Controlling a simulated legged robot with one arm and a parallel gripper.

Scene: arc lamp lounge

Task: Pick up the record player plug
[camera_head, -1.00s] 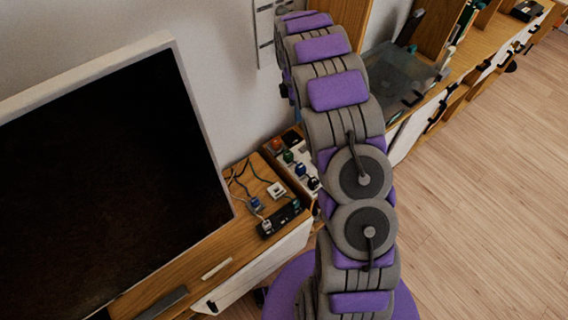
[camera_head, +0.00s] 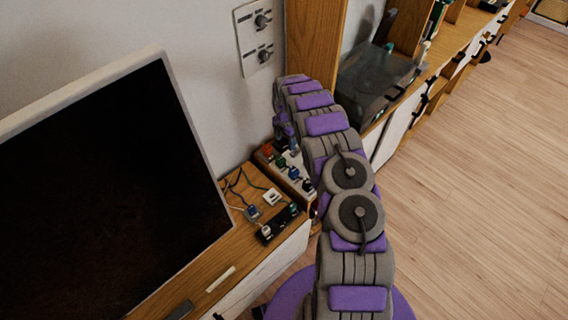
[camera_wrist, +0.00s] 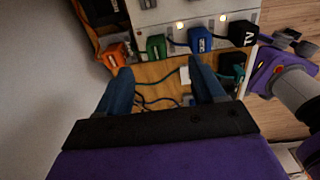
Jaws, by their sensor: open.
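A white power strip (camera_wrist: 180,14) holds a row of coloured plugs: orange (camera_wrist: 114,55), green (camera_wrist: 156,46), blue (camera_wrist: 200,39) and black marked TV (camera_wrist: 242,34). The other labels are too small to read, so I cannot tell which is the record player plug. The row also shows in the head view, with the orange plug (camera_head: 267,149) at the far left end. My gripper (camera_wrist: 163,82) is open and empty, its two blue fingers apart. In the wrist view its fingertips lie just below the orange, green and blue plugs, touching none that I can see.
Cables and a white box (camera_head: 271,197) lie on the wooden cabinet top (camera_head: 236,249), near a black device (camera_head: 278,224). A large screen (camera_head: 110,190) stands at left. A turntable with a clear lid (camera_head: 375,78) sits beyond a wooden panel (camera_head: 314,40).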

